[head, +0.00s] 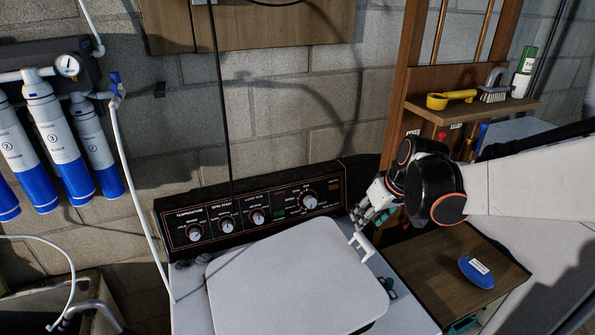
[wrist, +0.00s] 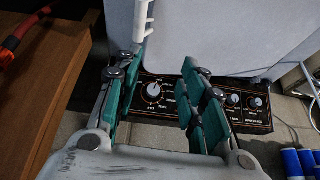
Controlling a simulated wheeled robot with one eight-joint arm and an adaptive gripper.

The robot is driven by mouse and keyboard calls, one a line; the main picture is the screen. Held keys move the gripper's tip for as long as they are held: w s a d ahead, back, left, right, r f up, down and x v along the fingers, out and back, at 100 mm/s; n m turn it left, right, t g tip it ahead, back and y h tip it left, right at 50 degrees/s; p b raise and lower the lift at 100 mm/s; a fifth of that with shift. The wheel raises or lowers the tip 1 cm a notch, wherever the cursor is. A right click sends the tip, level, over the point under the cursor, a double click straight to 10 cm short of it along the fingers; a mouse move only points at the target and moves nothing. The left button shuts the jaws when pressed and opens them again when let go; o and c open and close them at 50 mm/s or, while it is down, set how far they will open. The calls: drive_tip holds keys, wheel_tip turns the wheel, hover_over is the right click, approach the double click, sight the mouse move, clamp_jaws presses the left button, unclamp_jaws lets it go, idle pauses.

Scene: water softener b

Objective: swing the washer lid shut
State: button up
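The washer lid (head: 295,280) is a pale grey rounded panel over the white washer top (head: 190,285) in the head view. I cannot tell its exact tilt. A white bar handle (head: 361,246) stands at its right edge. In the wrist view the lid (wrist: 220,35) fills the upper middle, with the handle (wrist: 143,18) at its left edge. My gripper (head: 370,214) is just above and behind the handle, near the right end of the control panel. In the wrist view my gripper (wrist: 160,72) has its teal fingers apart, with nothing held between them; the handle is beyond the left finger.
The black control panel (head: 250,210) with knobs stands behind the lid. A brown-topped cabinet (head: 455,275) with a blue object (head: 477,272) is at the right. Filter cylinders (head: 60,145) hang on the left wall.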

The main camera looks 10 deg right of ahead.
sight(363, 238)
drive_tip(key=w+d+f, duration=0.1)
drive_tip(key=f, duration=0.3)
drive_tip(key=w+f+b, duration=0.1)
drive_tip(key=w+f, duration=0.1)
drive_tip(key=f, duration=0.3)
drive_tip(key=w+d+f, duration=0.1)
drive_tip(key=w+f, duration=0.1)
drive_tip(key=f, duration=0.2)
drive_tip(key=shift+w+d+f+b, duration=0.15)
drive_tip(key=shift+w+d+b, duration=0.1)
drive_tip(key=shift+d+b, duration=0.1)
clamp_jaws()
